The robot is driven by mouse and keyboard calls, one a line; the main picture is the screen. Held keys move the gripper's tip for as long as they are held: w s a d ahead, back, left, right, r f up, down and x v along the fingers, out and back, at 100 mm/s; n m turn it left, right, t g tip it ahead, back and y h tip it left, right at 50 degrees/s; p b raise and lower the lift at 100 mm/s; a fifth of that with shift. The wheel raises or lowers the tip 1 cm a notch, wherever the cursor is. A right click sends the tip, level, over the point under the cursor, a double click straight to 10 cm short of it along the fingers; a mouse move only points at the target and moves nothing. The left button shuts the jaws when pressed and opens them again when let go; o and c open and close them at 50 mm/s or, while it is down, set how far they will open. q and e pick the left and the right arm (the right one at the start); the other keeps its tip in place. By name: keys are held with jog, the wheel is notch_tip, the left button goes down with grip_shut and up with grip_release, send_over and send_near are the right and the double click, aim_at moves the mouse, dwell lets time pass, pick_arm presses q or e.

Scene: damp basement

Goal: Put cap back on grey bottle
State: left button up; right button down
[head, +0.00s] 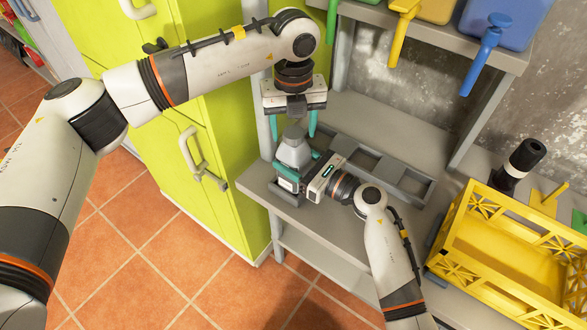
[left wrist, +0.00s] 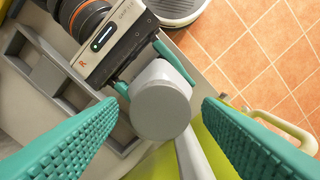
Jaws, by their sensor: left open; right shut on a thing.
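A grey bottle (head: 293,152) with a sloping shoulder and narrow top stands at the left end of the grey shelf. My right gripper (head: 289,180) is shut on its body from the right side. My left gripper (head: 292,132) points down over the bottle, open, with its teal fingers on either side of the top. In the left wrist view, a flat, round grey top (left wrist: 160,108) lies between the open fingers (left wrist: 162,110), touching neither as far as I can tell. I cannot tell whether this top is the cap or the bare neck. No separate cap is visible.
A grey compartment rack (head: 385,168) lies behind the right gripper. A yellow crate (head: 515,250) stands at the right, near a black-topped object (head: 525,155). Yellow and blue bins (head: 510,25) sit on the upper shelf. Lime-green cabinets (head: 215,150) stand close on the left.

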pick_arm(q)
jog(key=shift+f, duration=0.25)
jog(key=c, duration=1.1)
